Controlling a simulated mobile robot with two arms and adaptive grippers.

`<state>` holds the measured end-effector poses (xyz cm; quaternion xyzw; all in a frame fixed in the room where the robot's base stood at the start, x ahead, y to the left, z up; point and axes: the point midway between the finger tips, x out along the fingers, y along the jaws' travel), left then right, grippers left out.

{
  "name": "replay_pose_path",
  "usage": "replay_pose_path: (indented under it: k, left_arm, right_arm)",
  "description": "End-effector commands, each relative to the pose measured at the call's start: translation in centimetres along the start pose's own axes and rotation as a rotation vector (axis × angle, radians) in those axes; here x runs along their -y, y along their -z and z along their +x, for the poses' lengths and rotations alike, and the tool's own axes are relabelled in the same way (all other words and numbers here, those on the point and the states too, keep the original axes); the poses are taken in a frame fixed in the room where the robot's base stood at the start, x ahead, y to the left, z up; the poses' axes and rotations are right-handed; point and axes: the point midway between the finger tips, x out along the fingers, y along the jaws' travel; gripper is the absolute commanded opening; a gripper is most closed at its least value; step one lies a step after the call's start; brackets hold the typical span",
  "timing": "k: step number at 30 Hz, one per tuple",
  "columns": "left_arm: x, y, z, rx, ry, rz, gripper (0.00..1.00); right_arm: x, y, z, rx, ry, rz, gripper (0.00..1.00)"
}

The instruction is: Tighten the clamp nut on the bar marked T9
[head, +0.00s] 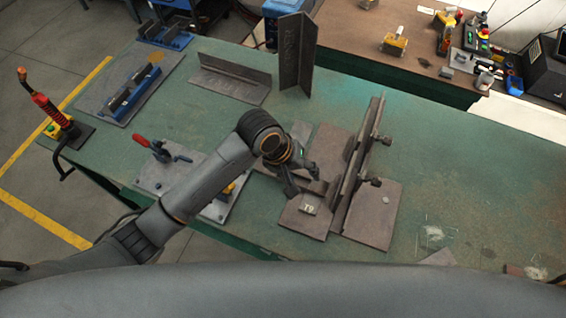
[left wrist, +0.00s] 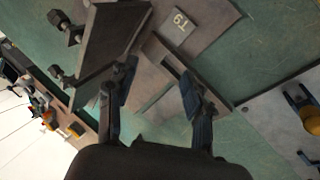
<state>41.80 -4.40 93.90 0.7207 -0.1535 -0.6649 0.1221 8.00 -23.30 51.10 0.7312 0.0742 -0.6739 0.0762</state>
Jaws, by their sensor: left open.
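A pale tag marked T9 (head: 310,209) lies on a rusty brown plate (head: 300,225) in the head view; the tag also shows in the left wrist view (left wrist: 180,22). Beside it a long dark steel bar (head: 352,165) runs along the plates, with two clamp-like knobs (head: 375,182) on its right side. In the left wrist view the knobs (left wrist: 60,75) are at the left. My left gripper (head: 303,181) is open and empty, left of the bar and just behind the tag; its two fingers (left wrist: 158,92) stand apart over the plates. I cannot tell whether they touch anything. My right gripper is not in view.
A plate with a red-handled toggle clamp (head: 150,146) lies left, partly behind my left arm. Steel angle pieces (head: 232,82) stand at the back of the green table (head: 470,180). A brown bench (head: 400,50) lies behind. The table's right side is mostly clear.

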Motion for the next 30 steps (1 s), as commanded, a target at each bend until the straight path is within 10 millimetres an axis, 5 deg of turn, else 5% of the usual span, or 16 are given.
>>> replay_pose_path:
  k: [9,16,23,30]
  left_arm:
    - [0.5,5.1,-4.8,0.047,0.293,-0.215,0.52]
    - [1.9,6.8,-6.7,0.025,0.400,-0.325,0.52]
    - [2.8,6.6,-4.8,0.026,0.408,-0.334,0.52]
    - [4.7,6.1,-0.1,0.026,0.406,-0.332,0.52]
  right_arm:
    - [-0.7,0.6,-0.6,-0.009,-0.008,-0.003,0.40]
    - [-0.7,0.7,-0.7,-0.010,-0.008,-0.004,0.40]
    - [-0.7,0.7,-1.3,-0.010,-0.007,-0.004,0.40]
    - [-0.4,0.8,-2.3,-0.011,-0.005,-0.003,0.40]
